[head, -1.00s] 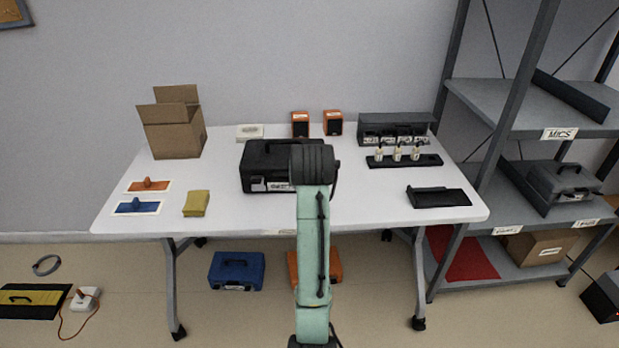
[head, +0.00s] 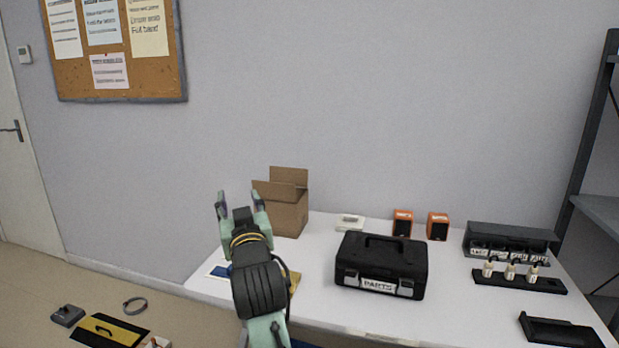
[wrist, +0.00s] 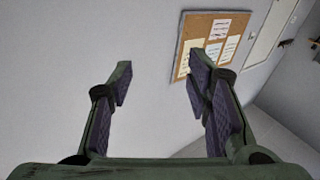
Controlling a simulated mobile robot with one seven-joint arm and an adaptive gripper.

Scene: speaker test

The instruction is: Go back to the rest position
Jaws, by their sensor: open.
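My gripper (head: 238,200) is raised in front of the left part of the white table, its fingers pointing up and away. In the wrist view my gripper (wrist: 158,85) is open, with a wide gap between its two fingers and nothing in it. My arm hides part of the table's left end, including most of the blue card (head: 220,271) and the yellow cloth (head: 294,281).
On the table (head: 330,312) stand an open cardboard box (head: 285,215), a black PARTS case (head: 380,268), two orange speakers (head: 402,224) and a dark rack (head: 510,242). A black holder (head: 520,279) carries small white pieces. A yellow-black case (head: 110,330) lies on the floor at left.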

